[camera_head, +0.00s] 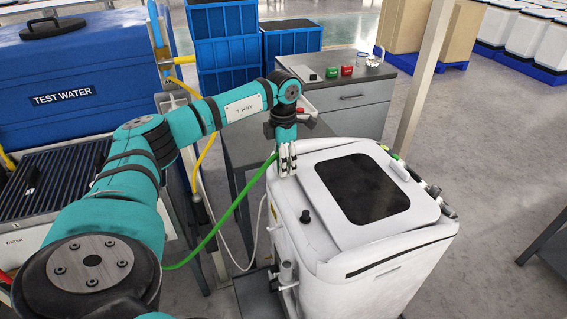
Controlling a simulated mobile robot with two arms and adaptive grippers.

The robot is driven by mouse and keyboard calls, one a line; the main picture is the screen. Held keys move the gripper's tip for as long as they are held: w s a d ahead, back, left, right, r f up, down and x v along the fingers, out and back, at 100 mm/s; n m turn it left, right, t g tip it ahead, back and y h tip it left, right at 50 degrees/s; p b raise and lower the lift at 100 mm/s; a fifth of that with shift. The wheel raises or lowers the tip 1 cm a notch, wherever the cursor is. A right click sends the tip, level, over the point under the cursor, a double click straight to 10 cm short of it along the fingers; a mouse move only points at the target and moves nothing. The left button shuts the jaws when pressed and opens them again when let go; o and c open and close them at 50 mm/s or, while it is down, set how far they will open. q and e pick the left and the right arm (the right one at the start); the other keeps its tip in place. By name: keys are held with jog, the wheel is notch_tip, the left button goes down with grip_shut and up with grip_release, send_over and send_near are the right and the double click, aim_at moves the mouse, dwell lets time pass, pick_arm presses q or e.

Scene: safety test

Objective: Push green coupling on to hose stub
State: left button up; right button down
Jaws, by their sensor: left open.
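My left gripper (287,160) points down at the back left edge of a white machine (320,235) with a dark top panel (365,188). Its fingers are open. A green hose (232,208) curves up from the lower left and ends at or behind the fingers. The green coupling and the hose stub are too small or hidden there to tell apart, and I cannot tell whether they touch. A small green part (384,149) shows at the machine's back right edge. My right gripper is out of view.
A blue TEST WATER tank (80,75) stands at the left, near a yellow hose (206,155). Blue crates (224,50) and a grey cabinet (355,105) with red and green boxes are behind. A post (425,80) rises behind the machine. The right-hand floor is mostly clear.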

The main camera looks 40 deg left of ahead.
pick_arm(q)
jog(key=shift+c, duration=0.2)
grip_shut()
jog(key=shift+r+p, duration=2.5)
jog(key=shift+r, duration=0.5)
